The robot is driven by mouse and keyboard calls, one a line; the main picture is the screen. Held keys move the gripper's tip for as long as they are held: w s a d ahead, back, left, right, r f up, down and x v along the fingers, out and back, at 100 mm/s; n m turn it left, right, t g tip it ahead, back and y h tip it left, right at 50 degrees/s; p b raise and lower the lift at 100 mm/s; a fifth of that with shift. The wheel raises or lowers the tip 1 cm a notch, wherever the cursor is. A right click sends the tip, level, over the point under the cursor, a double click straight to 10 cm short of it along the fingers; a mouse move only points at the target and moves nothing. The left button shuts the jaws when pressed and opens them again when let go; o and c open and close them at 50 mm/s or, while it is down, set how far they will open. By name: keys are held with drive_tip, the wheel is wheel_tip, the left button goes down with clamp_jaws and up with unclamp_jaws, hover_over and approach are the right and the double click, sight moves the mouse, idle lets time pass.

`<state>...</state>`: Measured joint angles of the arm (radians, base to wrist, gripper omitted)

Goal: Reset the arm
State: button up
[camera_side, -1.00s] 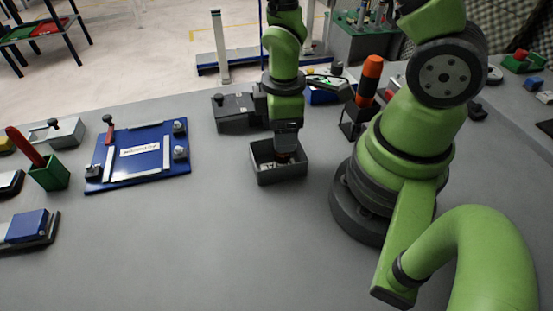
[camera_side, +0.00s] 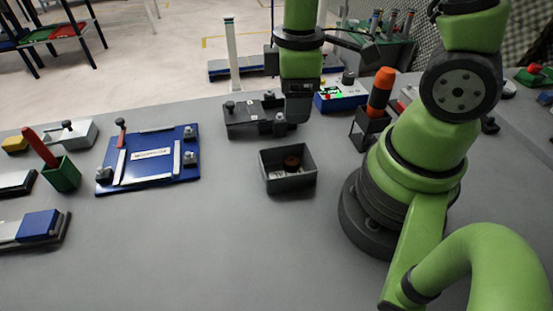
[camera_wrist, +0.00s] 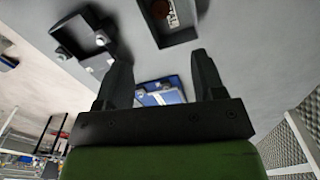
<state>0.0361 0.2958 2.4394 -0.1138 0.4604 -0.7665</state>
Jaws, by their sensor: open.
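My gripper (camera_side: 297,112) is raised above the table, behind and above a small grey open bin (camera_side: 300,183). In the wrist view my gripper's two fingers (camera_wrist: 160,70) stand apart with nothing between them. A dark round brownish part (camera_side: 291,163) lies inside the bin with a white marked piece beside it. The bin also shows at the top of the wrist view (camera_wrist: 184,38), with the round part (camera_wrist: 158,9) in it.
A blue plate fixture (camera_side: 150,172) with clamps lies left of the bin. An orange-handled tool (camera_side: 381,90) stands in a holder at right. The table front is clear.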

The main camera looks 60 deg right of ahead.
drive_tip(key=s+a+r+m+t+y, duration=0.1)
drive_tip(key=s+r+m+t, duration=0.2)
drive_tip(key=r+m, duration=0.2)
drive_tip(key=s+a+r+m+t+y, duration=0.1)
drive_tip(key=s+a+r+m+t, duration=0.1)
drive_tip(key=r+m, duration=0.4)
wheel_tip(320, 180, up, 5)
drive_tip(key=shift+s+a+r+t, duration=0.25)
drive_tip(key=shift+s+t, duration=0.2)
drive_tip(key=shift+t, duration=0.65)
